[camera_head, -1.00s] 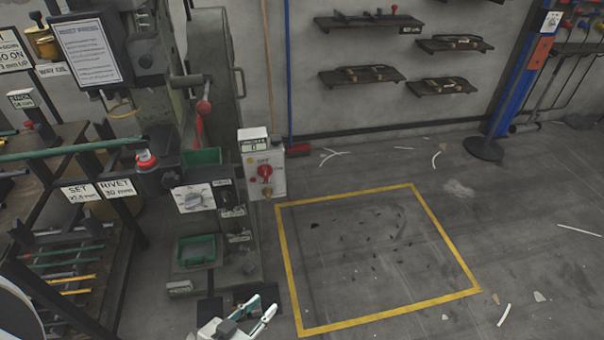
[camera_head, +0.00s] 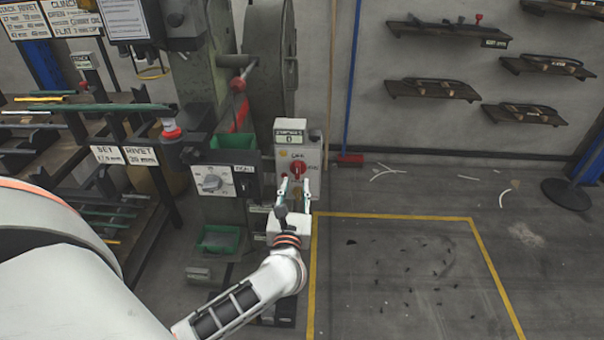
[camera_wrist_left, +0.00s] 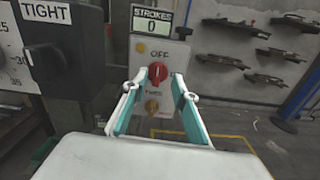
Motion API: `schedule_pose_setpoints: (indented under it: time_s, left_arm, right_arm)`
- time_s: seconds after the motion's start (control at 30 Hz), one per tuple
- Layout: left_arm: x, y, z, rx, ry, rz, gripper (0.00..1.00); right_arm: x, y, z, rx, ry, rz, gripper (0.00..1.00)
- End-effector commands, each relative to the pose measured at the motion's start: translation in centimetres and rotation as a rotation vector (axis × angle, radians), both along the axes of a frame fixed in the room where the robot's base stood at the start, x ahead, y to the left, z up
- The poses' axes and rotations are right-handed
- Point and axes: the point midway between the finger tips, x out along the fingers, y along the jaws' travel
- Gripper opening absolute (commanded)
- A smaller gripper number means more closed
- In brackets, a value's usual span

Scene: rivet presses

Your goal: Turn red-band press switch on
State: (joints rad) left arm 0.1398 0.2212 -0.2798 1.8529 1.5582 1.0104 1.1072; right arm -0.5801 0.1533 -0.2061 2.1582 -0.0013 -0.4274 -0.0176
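The press's light grey switch box (camera_head: 284,150) carries a red rotary knob (camera_head: 298,170) under an OFF label. The knob (camera_wrist_left: 157,74) also shows in the left wrist view, its white mark close to upright. A counter (camera_wrist_left: 152,21) above it reads STROKES 0. The green-grey press (camera_head: 210,90) stands to the left of the box, with a red part (camera_head: 239,115) on its side. My left gripper (camera_head: 295,183) is open and empty in front of the box. Its two fingers (camera_wrist_left: 159,88) frame the knob in the wrist view; contact cannot be told. My right gripper is not in view.
A rack with rods (camera_head: 90,195) stands at the left. Floor inside the yellow outline (camera_head: 400,217) is open, with small debris.

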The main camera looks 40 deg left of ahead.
Motion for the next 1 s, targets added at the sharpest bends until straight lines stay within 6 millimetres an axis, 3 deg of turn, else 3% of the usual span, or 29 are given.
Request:
schedule_pose_setpoints:
  time_s: [0.17, 0.6, 1.0]
  left_arm:
    - [1.0, 0.9, -0.5, -0.065, -0.011, 0.017, 0.28]
    - [6.1, 4.0, -0.6, -0.059, -0.007, 0.016, 0.28]
    - [6.8, 4.4, -0.5, -0.059, -0.007, 0.016, 0.28]
  right_arm:
    - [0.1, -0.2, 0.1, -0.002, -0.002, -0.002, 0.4]
    - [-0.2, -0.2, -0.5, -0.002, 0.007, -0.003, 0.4]
    - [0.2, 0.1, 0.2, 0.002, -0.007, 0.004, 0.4]
